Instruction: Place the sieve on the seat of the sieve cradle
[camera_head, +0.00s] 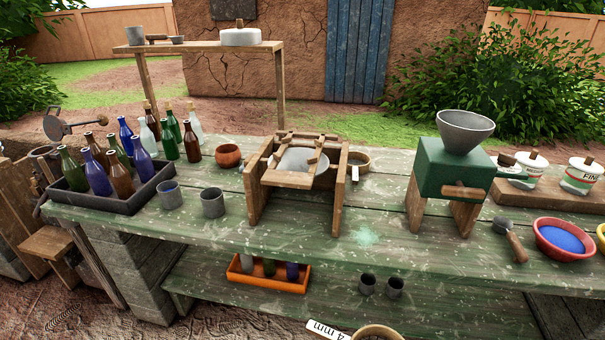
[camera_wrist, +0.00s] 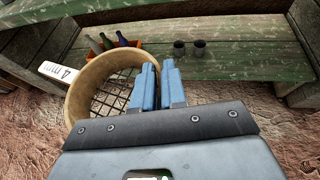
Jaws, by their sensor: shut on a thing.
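The sieve (camera_wrist: 85,85) is a round, pale wooden hoop with a dark wire mesh and a white "4 mm" tag. My gripper (camera_wrist: 158,70) is shut on the sieve's rim at its right side in the wrist view, and the sieve hangs in front of the bench, tilted. In the head view only the top of the sieve (camera_head: 378,331) shows at the bottom edge; my gripper is out of that view. The sieve cradle (camera_head: 257,190) is a wooden stand in the middle of the bench top, with slats above and a pale bowl (camera_head: 318,172) under it.
A bottle tray (camera_head: 115,203) and two grey cups (camera_head: 212,203) stand left of the cradle. A green grinder (camera_head: 452,172) stands right, and a small round item (camera_head: 358,160) touches or nears the cradle's right side. The lower shelf holds an orange crate (camera_head: 268,281) and two cups.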

